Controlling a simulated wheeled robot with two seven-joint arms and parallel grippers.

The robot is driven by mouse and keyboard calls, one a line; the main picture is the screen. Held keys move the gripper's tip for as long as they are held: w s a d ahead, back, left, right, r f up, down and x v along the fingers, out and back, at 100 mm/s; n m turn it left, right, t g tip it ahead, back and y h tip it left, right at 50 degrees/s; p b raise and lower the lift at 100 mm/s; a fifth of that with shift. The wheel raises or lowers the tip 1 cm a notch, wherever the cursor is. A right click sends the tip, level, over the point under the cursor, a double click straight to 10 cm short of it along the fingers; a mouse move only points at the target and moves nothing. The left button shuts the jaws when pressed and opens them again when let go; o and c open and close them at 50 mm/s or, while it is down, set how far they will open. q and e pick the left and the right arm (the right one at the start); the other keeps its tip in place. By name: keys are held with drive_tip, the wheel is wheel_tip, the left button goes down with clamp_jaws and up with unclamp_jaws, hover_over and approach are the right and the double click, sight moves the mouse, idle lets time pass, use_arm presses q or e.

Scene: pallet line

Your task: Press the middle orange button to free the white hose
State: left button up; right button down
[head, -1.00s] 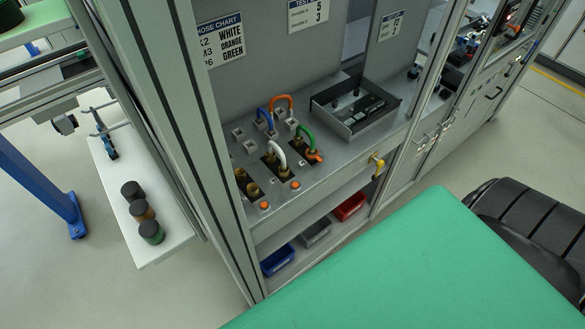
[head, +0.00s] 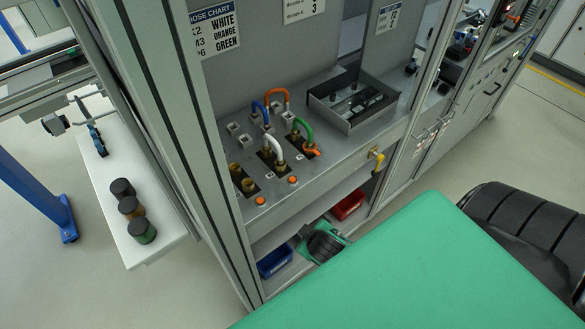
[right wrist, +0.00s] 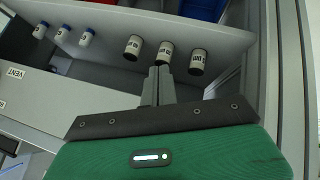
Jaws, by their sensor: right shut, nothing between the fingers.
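The middle orange button (head: 293,180) is on the front of the grey deck, close to the white hose (head: 279,147), which loops above its brass fittings. Another orange button (head: 260,201) is to its left. My left gripper is not in view.
A blue bin (head: 275,260) and a red bin (head: 347,205) stand on the lower shelf. A yellow handle (head: 377,158) projects from the deck's front edge. A grey tray (head: 350,125) sits right of the hoses. The right wrist view shows labelled cylinders (right wrist: 133,47) beyond the fingers.

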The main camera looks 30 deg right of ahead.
drive_tip(key=w+r+n+t+y, duration=0.1)
drive_tip(key=w+r+n+t, duration=0.25)
drive_tip(key=r, duration=0.75)
drive_tip(key=w+a+r+n+t+y+b, duration=0.1)
drive_tip(key=w+r+n+t, duration=0.2)
drive_tip(key=r, duration=0.8)
drive_tip(key=w+r+n+t+y, duration=0.1)
drive_tip(key=w+r+t, duration=0.3)
drive_tip(key=r, duration=0.7)
drive_tip(key=s+a+r+n+g+y, duration=0.1)
drive_tip(key=a+r+n+y, duration=0.15)
drive_tip(key=n+y, duration=0.4)
drive_tip(key=a+r+n+g+y, duration=0.1)
drive_tip(key=a+n+y, duration=0.35)
drive_tip(key=n, duration=0.35)
drive_tip(key=d+f+n+g+h, duration=0.5)
drive_tip(key=d+f+n+g, duration=0.4)
drive_tip(key=d, duration=0.1)
drive_tip(key=shift+d+f+h, duration=0.2)
drive_tip(key=shift+h, duration=0.2)
